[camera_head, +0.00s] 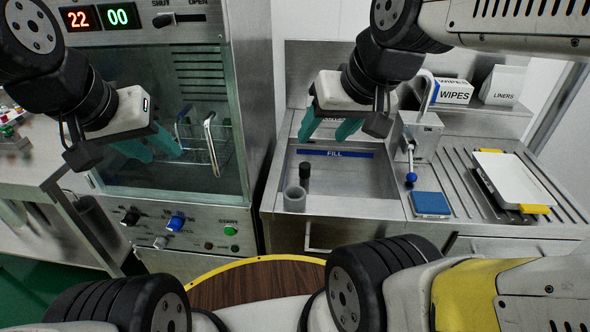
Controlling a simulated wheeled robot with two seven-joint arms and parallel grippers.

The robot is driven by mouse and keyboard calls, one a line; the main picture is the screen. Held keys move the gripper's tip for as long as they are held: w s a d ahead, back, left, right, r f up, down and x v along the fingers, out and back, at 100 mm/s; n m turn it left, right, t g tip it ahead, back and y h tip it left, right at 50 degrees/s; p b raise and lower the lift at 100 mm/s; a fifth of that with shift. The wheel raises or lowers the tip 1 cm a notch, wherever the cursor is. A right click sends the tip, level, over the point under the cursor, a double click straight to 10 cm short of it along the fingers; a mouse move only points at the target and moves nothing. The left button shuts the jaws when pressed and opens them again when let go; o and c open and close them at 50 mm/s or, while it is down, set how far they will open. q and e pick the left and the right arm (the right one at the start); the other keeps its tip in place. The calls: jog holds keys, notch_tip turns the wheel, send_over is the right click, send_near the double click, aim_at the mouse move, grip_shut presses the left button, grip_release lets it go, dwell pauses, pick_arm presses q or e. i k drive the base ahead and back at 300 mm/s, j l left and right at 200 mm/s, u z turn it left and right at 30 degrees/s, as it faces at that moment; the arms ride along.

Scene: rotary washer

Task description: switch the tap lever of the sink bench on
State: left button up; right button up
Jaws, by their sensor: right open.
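The tap of the sink bench is a grey metal block (421,136) with a curved white spout above it, at the right of the basin. Its lever (411,165) is a thin rod that points down and ends in a blue ball (411,178). My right gripper (325,134) is open and empty over the back left of the sink basin (350,185), left of the tap and apart from the lever. My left gripper (164,157) looks open and empty, in front of the washer's glass door.
A blue sponge-like block (431,204) lies below the lever. A white tray (512,179) lies on the ribbed drainboard. The washer (165,70) stands left; boxes sit on the back shelf.

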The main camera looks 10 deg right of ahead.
aim_at(412, 178)
jog(key=z, duration=1.5)
jog(key=i+l, duration=0.1)
jog(key=l, duration=0.3)
jog(key=i+l, duration=0.1)
jog(key=l, duration=0.25)
jog(key=i+l, duration=0.1)
jog(key=l, duration=0.3)
jog(key=l+z, duration=0.1)
jog(key=l, duration=0.3)
jog(key=i, duration=0.05)
